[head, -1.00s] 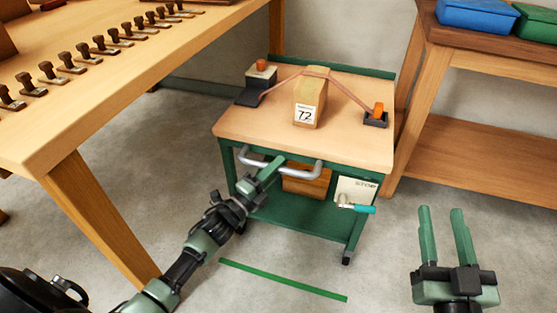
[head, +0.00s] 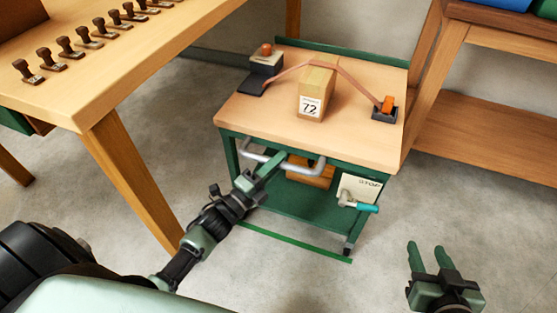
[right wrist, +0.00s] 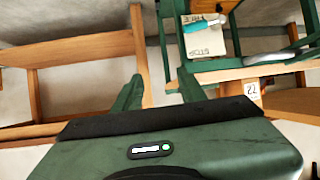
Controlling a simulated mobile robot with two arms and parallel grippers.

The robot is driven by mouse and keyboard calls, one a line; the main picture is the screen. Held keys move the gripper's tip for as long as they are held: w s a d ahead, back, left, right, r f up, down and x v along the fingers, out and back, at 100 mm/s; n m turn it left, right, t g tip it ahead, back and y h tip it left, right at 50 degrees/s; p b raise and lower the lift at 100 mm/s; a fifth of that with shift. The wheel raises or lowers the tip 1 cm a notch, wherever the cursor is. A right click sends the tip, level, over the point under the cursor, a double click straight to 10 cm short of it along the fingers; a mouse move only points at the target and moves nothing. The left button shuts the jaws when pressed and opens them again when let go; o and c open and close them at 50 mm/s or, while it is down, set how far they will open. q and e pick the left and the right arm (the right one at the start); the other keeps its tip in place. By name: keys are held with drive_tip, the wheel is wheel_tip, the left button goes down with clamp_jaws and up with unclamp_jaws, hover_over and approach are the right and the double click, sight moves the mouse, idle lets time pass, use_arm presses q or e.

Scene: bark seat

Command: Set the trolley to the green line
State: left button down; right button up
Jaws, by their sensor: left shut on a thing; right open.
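The trolley (head: 245,112) has a wooden top and a green frame, with a grey handle (head: 312,171) across its front. My left gripper (head: 272,170) is shut on the left part of this handle. The green line (head: 292,242) lies on the floor along the trolley's front foot, with the front right wheel (head: 347,250) very close to its right end. I cannot tell whether they touch. A lever with a teal grip (head: 367,208) sits by a pale plate at the front right; the grip also shows in the right wrist view (right wrist: 196,26). My right gripper (head: 430,256) is open and empty, to the right.
A box marked 72 (head: 316,92) stands on the trolley under a strap running between two dark holders. A table with stamps (head: 100,85) stands left, its leg near my left arm. A wooden shelf unit (head: 490,145) stands right. Floor at the front right is clear.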

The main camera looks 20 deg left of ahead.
use_arm(q)
drive_tip(key=c, duration=1.3)
unclamp_jaws()
drive_tip(key=shift+s+a+f, duration=0.15)
drive_tip(key=shift+s, duration=0.4)
drive_tip(key=v, duration=0.6)
drive_tip(key=shift+s+p, duration=0.35)
drive_tip(key=shift+p, duration=0.1)
use_arm(e)
drive_tip(key=s+f+g, duration=0.1)
drive_tip(key=s+d+f+g, duration=0.1)
drive_tip(key=s+f, duration=0.1)
drive_tip(key=shift+d+f+h, duration=0.1)
drive_tip(key=shift+d+h, duration=0.05)
drive_tip(key=shift+h, duration=0.15)
use_arm(q)
drive_tip(key=shift+w+a, duration=0.1)
drive_tip(key=shift+a, duration=0.05)
